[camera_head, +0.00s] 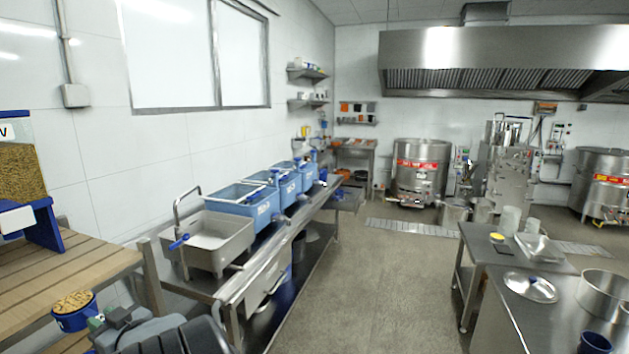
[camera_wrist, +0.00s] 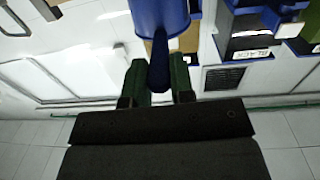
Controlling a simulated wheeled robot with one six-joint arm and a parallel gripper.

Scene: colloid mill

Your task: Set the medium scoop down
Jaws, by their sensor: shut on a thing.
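The blue scoop (camera_head: 72,318), filled with tan grains or beans, is at the lower left of the head view, in front of a slatted wooden table. It looks about level. My gripper (camera_head: 108,322) is shut on its handle from the right. In the wrist view my gripper (camera_wrist: 158,88) has its two green fingers on either side of the blue handle, with the scoop's cup (camera_wrist: 160,14) beyond. The scoop's contents are hidden in the wrist view. Whether the scoop touches the table cannot be told.
The slatted wooden table (camera_head: 70,275) has bare room on top. A blue-framed dispenser (camera_head: 38,225) with grains stands at its back left. A steel sink (camera_head: 218,242) and several blue basins (camera_head: 246,205) line the wall. Steel tables (camera_head: 545,315) stand at the right, with open floor between.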

